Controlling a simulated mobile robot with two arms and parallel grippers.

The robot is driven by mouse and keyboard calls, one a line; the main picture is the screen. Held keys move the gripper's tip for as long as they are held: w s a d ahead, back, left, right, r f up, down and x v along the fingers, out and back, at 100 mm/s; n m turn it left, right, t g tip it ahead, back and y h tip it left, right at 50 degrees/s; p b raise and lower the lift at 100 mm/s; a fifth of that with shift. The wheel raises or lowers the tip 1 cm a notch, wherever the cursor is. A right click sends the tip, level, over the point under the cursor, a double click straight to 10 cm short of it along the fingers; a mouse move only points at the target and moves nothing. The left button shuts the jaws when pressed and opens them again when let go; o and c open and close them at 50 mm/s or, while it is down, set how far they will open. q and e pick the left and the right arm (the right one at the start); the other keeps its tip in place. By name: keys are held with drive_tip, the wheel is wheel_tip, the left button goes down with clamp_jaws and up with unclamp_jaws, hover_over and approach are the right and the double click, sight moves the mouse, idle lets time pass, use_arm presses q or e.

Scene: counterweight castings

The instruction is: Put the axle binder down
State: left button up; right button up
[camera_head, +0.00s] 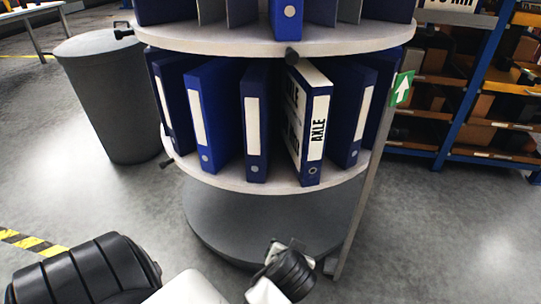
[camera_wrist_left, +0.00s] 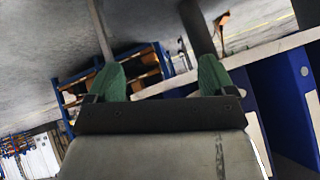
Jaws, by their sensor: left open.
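The axle binder (camera_head: 318,125) is blue with a white cover and a white spine label reading AXLE. It stands upright on the middle tier (camera_head: 225,178) of a round binder carousel, among plain blue binders, its spine facing out. My left gripper (camera_wrist_left: 160,72) has two green fingers spread apart with nothing between them. Blue binders (camera_wrist_left: 292,75) show at the right of the left wrist view, beside the gripper; which ones they are I cannot tell. In the head view, part of my left arm is low in front of the carousel; its fingers are not clear there. My right gripper is not seen.
A grey bin (camera_head: 110,100) stands left of the carousel. A post with a green arrow sign (camera_head: 401,89) rises at its right side. Blue racking (camera_head: 480,85) with boxes stands at the back right. The floor to the right is clear.

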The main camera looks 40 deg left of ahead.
use_arm(q)
drive_tip(key=s+d+f+m+g+h, duration=0.1)
drive_tip(key=s+d+m+h, duration=0.1)
drive_tip(key=s, duration=0.4)
drive_tip(key=s+d+f+m+g+h, duration=0.2)
drive_tip(key=s+d+m+h, duration=0.1)
drive_tip(key=s, duration=0.4)
drive_tip(key=shift+s+d+f+h, duration=0.3)
drive_tip(key=shift+d+h, duration=0.1)
drive_tip(key=shift+d, duration=0.05)
